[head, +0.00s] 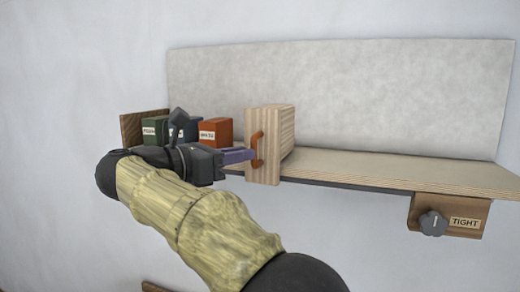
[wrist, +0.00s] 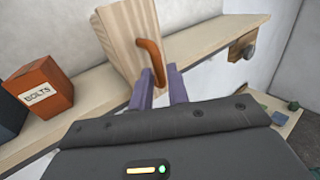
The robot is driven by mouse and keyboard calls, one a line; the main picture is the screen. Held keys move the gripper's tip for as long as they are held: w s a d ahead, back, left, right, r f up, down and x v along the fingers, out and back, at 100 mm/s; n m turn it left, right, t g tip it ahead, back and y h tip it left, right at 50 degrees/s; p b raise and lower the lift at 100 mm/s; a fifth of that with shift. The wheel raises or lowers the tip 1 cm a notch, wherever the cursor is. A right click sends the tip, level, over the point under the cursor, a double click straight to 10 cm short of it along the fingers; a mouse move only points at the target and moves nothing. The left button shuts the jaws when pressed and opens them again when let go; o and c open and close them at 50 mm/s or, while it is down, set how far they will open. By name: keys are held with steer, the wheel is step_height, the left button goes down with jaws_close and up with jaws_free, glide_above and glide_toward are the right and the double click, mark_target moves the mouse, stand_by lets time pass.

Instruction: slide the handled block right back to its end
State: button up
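The handled block (head: 275,135) is a pale plywood block standing upright on the shelf, with an orange-brown handle (head: 257,149) on its front face. The block (wrist: 124,45) and its handle (wrist: 151,61) also show in the wrist view. My gripper (head: 250,154) reaches in from the left, its purple fingers at the handle. In the wrist view the fingers (wrist: 162,85) stand apart on either side of the handle's lower part, with a gap between them. Whether they touch the handle is not clear.
The plywood shelf (head: 390,172) runs clear to the right of the block. Left of it stand a red box marked BOLTS (wrist: 40,87), a blue box (head: 184,129) and a green box (head: 155,130), beside a wooden end board (head: 130,130).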

mark_target(254, 161)
steer(key=x, duration=0.4)
steer(key=shift+d+p, duration=0.1)
steer(key=shift+p, duration=0.25)
